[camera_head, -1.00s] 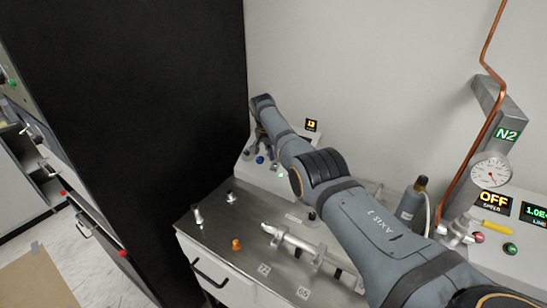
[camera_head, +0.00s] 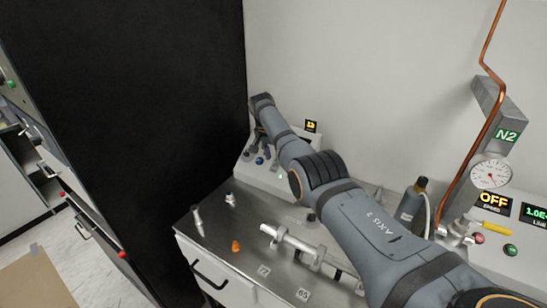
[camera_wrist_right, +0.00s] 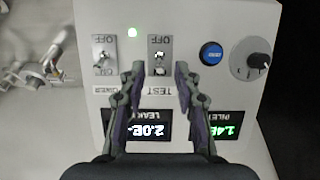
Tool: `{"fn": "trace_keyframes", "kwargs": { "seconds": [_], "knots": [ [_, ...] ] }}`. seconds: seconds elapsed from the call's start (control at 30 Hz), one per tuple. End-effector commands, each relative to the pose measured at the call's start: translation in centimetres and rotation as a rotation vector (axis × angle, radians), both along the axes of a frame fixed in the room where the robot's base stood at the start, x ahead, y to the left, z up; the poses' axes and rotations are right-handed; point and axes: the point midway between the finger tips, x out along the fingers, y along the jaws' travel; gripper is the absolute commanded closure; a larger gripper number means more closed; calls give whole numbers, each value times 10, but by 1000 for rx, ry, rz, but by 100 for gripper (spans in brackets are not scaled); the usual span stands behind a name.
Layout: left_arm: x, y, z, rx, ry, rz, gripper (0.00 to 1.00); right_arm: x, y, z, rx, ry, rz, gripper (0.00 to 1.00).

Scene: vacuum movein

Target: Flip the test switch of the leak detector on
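The leak detector (camera_head: 290,180) is a light box at the back of the metal bench, partly hidden by my right arm. In the right wrist view its panel (camera_wrist_right: 232,24) appears upside down. The test switch (camera_wrist_right: 159,56) is a metal toggle on a plate marked OFF, above a TEST label. My right gripper (camera_wrist_right: 159,70) is open, with one fingertip on each side of the toggle. Contact and the lever's exact tilt are unclear. In the head view the right gripper (camera_head: 262,138) is small and partly hidden by the arm. My left gripper is not in view.
A power switch (camera_wrist_right: 104,55), green lamp (camera_wrist_right: 132,32), blue button (camera_wrist_right: 210,53) and black knob (camera_wrist_right: 258,62) share the panel. A black cabinet (camera_head: 150,110) stands left; a bottle (camera_head: 411,208) stands right.

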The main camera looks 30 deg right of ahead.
Motion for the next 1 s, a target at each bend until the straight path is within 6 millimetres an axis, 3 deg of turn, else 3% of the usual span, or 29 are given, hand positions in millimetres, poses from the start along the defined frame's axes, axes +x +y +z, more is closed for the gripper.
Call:
{"fn": "trace_keyframes", "kwargs": {
  "seconds": [0.13,0.3,0.5,1.0],
  "knots": [
    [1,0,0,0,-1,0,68,-3,6,23,0,-5,0,68],
    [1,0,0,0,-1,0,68,-9,18,66,1,-5,1,68],
    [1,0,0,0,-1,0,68,-15,26,98,0,-1,1,68],
    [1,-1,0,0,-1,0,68,-17,28,107,1,1,0,68]
  ]
}}
